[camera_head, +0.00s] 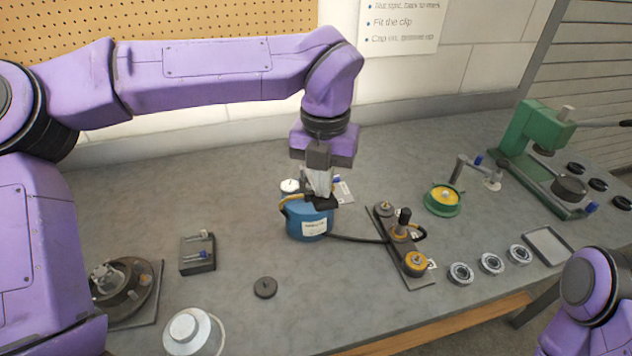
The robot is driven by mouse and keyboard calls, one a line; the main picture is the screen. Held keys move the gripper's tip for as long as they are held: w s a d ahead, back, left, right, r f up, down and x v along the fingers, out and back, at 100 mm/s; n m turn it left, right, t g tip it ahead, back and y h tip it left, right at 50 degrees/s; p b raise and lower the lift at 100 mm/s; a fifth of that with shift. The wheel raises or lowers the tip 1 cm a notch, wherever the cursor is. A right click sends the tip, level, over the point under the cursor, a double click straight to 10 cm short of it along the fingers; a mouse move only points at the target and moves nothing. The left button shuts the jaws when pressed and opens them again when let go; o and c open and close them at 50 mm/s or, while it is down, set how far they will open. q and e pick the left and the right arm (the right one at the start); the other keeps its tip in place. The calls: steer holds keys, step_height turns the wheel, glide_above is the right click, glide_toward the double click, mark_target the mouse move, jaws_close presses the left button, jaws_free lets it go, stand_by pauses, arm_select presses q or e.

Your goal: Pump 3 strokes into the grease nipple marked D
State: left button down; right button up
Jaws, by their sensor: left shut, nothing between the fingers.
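A blue grease pump (309,226) with a white label stands mid-bench. My left gripper (321,198) points down over the top of the pump, its fingers shut with nothing between them. It is at or just above a black part on the pump's top; I cannot tell whether they touch. A black hose (357,239) runs from the pump to a dark plate (392,246) carrying several fittings, one a yellow-topped hub (415,262). A small white tag (432,264) is beside that hub, its letter too small to read. I cannot make out nipple D. My right gripper is out of view.
Several bearings (491,263) and a grey tray (548,247) lie at the right. A green press (540,150) and green hub (442,199) stand behind. A dark block (197,254), a dark disc (265,287) and a white round item (190,330) are at left.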

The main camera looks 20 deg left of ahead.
mark_target(325, 206)
arm_select(q)
steer(key=shift+f, duration=0.1)
steer(key=shift+s+d+f+b, duration=0.1)
steer(key=shift+s+f+b, duration=0.05)
steer(key=shift+f+b, duration=0.4)
steer(key=shift+s+d+f+b, duration=0.1)
steer(key=shift+s+f+b, duration=0.05)
steer(key=shift+f+b, duration=0.35)
steer(key=shift+s+f+b, duration=0.1)
steer(key=shift+f+b, duration=0.75)
steer(key=shift+f, duration=0.5)
